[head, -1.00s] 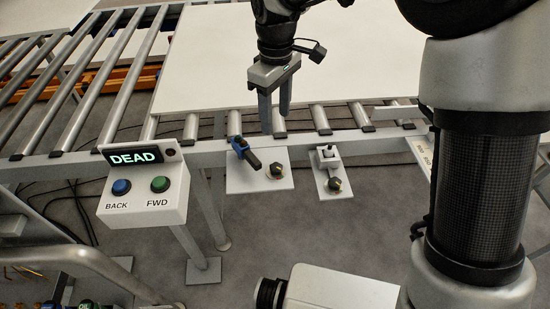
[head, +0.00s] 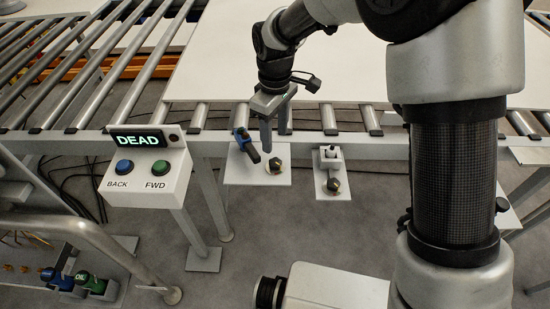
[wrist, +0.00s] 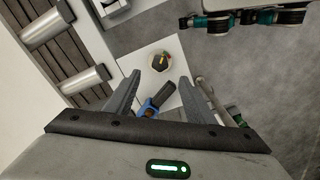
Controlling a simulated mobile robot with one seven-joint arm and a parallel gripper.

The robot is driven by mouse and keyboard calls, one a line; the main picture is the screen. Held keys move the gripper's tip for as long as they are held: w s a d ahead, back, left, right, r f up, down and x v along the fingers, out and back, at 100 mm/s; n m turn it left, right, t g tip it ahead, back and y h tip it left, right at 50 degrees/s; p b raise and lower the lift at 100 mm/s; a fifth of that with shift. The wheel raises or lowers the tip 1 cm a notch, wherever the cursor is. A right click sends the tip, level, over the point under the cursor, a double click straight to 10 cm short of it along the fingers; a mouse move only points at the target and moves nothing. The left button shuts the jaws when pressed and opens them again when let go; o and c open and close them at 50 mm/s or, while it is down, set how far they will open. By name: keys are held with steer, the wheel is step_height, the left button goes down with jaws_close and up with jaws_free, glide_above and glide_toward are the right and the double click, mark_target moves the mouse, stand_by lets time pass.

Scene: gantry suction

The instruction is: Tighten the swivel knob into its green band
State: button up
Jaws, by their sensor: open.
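A small dark knob (head: 275,166) sits on a round dial on the left white plate (head: 240,176), below the conveyor edge. The wrist view shows this knob (wrist: 160,61) with a yellow-orange pointer mark and a little green beside it; the exact pointer position against the green is too small to tell. My gripper (head: 275,143) is open and empty, its fingers pointing down just above and behind the knob. In the wrist view the knob lies just beyond my gripper's fingertips (wrist: 161,78), between their lines and apart from them.
A second plate (head: 325,189) to the right carries a grey bracket and another dark knob (head: 332,185). A control box reading DEAD (head: 145,175) stands at left.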

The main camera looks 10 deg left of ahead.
mark_target(275, 161)
step_height(275, 161, down, 10)
steer(key=shift+r+b, duration=0.25)
steer(key=shift+b, duration=0.25)
steer(key=c, duration=1.1)
steer(key=shift+o, duration=0.2)
steer(key=shift+m, duration=1.1)
steer(key=o, duration=1.1)
steer(key=shift+c, duration=0.2)
steer(key=shift+r, duration=0.1)
